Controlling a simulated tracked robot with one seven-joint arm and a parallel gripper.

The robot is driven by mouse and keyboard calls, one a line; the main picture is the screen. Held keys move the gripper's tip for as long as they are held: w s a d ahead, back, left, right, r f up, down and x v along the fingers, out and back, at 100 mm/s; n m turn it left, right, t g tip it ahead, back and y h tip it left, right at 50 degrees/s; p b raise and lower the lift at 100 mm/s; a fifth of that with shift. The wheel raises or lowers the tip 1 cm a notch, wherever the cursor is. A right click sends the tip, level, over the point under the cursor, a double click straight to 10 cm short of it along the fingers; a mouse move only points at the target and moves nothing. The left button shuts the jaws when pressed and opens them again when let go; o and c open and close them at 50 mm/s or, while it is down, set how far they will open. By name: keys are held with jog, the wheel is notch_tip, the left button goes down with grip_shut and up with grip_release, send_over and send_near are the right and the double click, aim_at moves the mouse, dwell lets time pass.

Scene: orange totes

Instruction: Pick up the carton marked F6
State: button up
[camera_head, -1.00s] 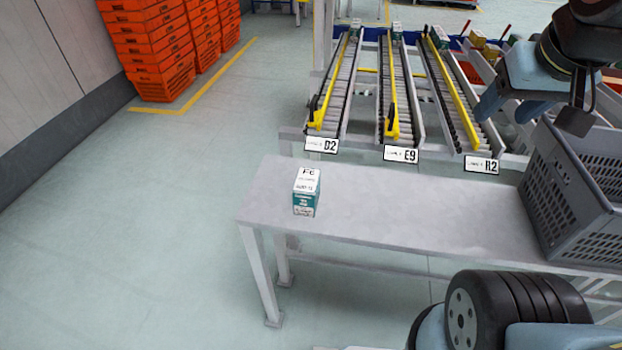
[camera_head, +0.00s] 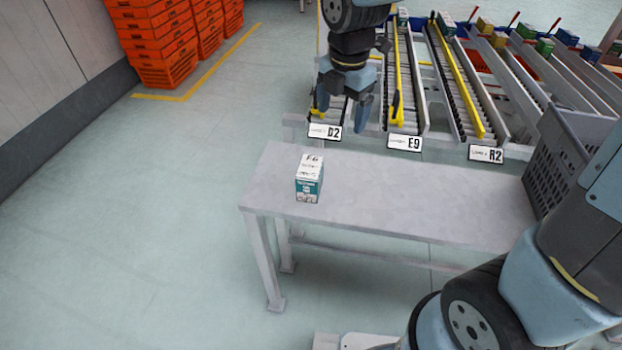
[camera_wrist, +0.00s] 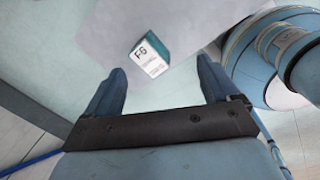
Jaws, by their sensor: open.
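The carton marked F6 (camera_head: 309,180) is a small white and teal box standing upright near the left end of the grey table. It also shows in the wrist view (camera_wrist: 150,56), with F6 readable on its white top, beyond the gap between my fingers. My gripper (camera_head: 342,125) is open and empty. In the head view it appears above and slightly right of the carton, apart from it. The two fingers also show in the wrist view (camera_wrist: 162,85), with nothing between them.
The grey table (camera_head: 420,215) is bare apart from the carton and a grey crate (camera_head: 562,160) at its right. Behind it are roller lanes with labels D2 (camera_head: 324,132), E9 (camera_head: 405,142) and R2 (camera_head: 486,154). Orange totes (camera_head: 160,45) stand stacked at the far left.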

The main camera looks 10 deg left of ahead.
aim_at(310, 166)
jog(key=s+a+f+n+g, duration=0.1)
jog(key=a+f+n, duration=0.4)
jog(key=a+n, duration=0.1)
notch_tip(310, 166, down, 14)
jog(key=shift+a+r, duration=0.15)
dwell(0.4)
jog(key=shift+c, duration=0.4)
jog(key=c, duration=1.1)
jog(key=shift+r, duration=0.1)
